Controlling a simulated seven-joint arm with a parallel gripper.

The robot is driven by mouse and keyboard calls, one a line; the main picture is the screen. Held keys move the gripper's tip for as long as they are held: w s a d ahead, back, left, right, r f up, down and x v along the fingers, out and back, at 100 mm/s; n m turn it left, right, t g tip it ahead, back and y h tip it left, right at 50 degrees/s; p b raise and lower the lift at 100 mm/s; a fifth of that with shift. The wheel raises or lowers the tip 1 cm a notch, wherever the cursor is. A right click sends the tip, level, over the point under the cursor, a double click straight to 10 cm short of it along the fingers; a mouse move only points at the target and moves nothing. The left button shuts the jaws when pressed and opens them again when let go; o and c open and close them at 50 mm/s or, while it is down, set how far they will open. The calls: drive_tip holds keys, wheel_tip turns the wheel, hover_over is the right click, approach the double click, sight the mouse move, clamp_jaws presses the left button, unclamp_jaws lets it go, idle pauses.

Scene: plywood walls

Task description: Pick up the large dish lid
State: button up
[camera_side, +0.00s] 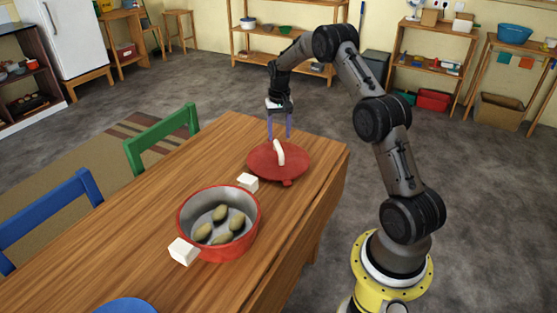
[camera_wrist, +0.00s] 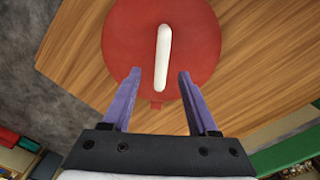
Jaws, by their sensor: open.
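The large dish lid (camera_side: 264,165) is round and red with a white bar handle (camera_side: 279,152). It lies on the wooden table near its far end. In the wrist view the lid (camera_wrist: 195,55) fills the upper middle, with its white handle (camera_wrist: 163,57) running nearly up and down the picture. My gripper (camera_side: 279,136) is above the lid, pointing down, with its purple fingers apart. In the wrist view the open gripper (camera_wrist: 160,73) has nothing between its fingers, and the near end of the handle shows between and beyond the fingertips.
A red pot (camera_side: 183,224) with white handles stands on the table (camera_side: 120,238) nearer the camera, holding several greenish-brown potato-like items. A blue dish (camera_side: 126,306) is at the front edge. Green (camera_side: 163,137) and blue (camera_side: 45,212) chairs stand along the left side.

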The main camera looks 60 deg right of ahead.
sight(278, 145)
drive_tip(key=shift+w+f, duration=0.1)
drive_tip(key=shift+f, duration=3.15)
clamp_jaws()
drive_tip(key=shift+r, duration=0.1)
